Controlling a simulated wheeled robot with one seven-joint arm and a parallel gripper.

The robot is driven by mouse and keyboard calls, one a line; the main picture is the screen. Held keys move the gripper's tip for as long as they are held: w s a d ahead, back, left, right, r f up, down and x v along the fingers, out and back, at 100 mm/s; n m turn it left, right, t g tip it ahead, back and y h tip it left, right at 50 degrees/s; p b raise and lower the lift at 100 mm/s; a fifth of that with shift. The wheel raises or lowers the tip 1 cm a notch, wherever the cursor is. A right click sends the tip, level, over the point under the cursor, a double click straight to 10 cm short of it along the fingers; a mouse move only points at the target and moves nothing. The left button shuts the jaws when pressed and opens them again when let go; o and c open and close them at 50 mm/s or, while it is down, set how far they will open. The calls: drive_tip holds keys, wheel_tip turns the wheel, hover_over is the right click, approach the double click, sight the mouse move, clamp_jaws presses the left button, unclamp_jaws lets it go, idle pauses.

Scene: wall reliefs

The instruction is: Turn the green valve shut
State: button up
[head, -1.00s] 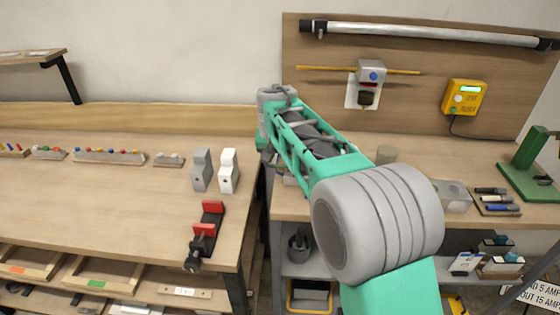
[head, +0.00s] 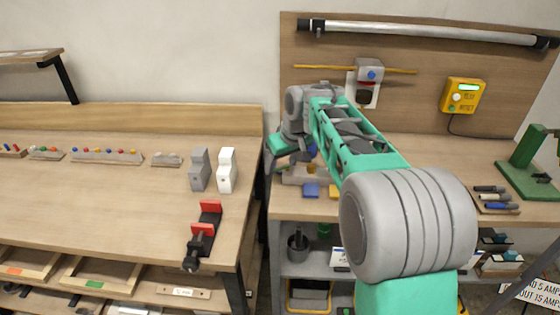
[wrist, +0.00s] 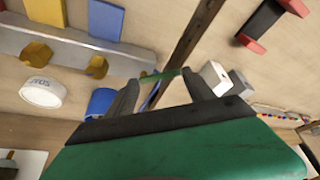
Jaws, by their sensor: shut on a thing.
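The green valve shows in the wrist view as a thin green handle edge (wrist: 161,76) between my fingertips; most of it is hidden. My gripper (wrist: 162,88) is shut on it, one dark finger on each side. The pale metal bar (wrist: 128,60) of the valve row runs beside my fingers, with a blue handle (wrist: 105,20) and a yellow handle (wrist: 45,10) standing off it. In the head view, my gripper (head: 279,156) is at the left end of the right bench, and my arm hides much of it. The blue handle (head: 311,190) and yellow handle (head: 335,191) show beside it.
A blue round thing (wrist: 100,102) and a white round tag (wrist: 42,93) lie close to my gripper. A gap separates the benches. On the left bench stand grey (head: 200,170) and white blocks (head: 227,170) and a red clamp (head: 205,228). A yellow box (head: 465,96) hangs on the back board.

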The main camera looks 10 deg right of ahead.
drive_tip(key=n, duration=0.1)
drive_tip(key=n+y+p, duration=0.1)
drive_tip(key=n+p, duration=0.1)
drive_tip(key=shift+s+d+r+n, duration=0.25)
drive_tip(key=shift+d+n, duration=0.15)
drive_tip(key=n+p, duration=0.1)
drive_tip(key=n+g+y+p, duration=0.1)
drive_tip(key=shift+s+d+n, duration=0.15)
drive_tip(key=shift+d+n, duration=0.15)
drive_tip(key=shift+n, duration=0.1)
drive_tip(key=shift+d+f+n+g+y+p, duration=0.1)
drive_tip(key=shift+d+n+g+y+p, duration=0.15)
drive_tip(key=shift+n+p, duration=0.45)
drive_tip(key=shift+d+n+g+y+p, duration=0.15)
drive_tip(key=shift+n+g+p, duration=0.2)
drive_tip(key=shift+n+p, duration=0.35)
drive_tip(key=shift+d+f+n+g+y+p, duration=0.1)
drive_tip(key=shift+n+g+y+p, duration=0.15)
drive_tip(key=shift+n+p, duration=0.45)
drive_tip(key=shift+n, duration=0.3)
drive_tip(key=o, duration=1.4)
drive_tip(key=shift+s, duration=0.1)
drive_tip(key=p+v, duration=0.2)
drive_tip(key=v, duration=0.5)
drive_tip(key=shift+r, duration=0.4)
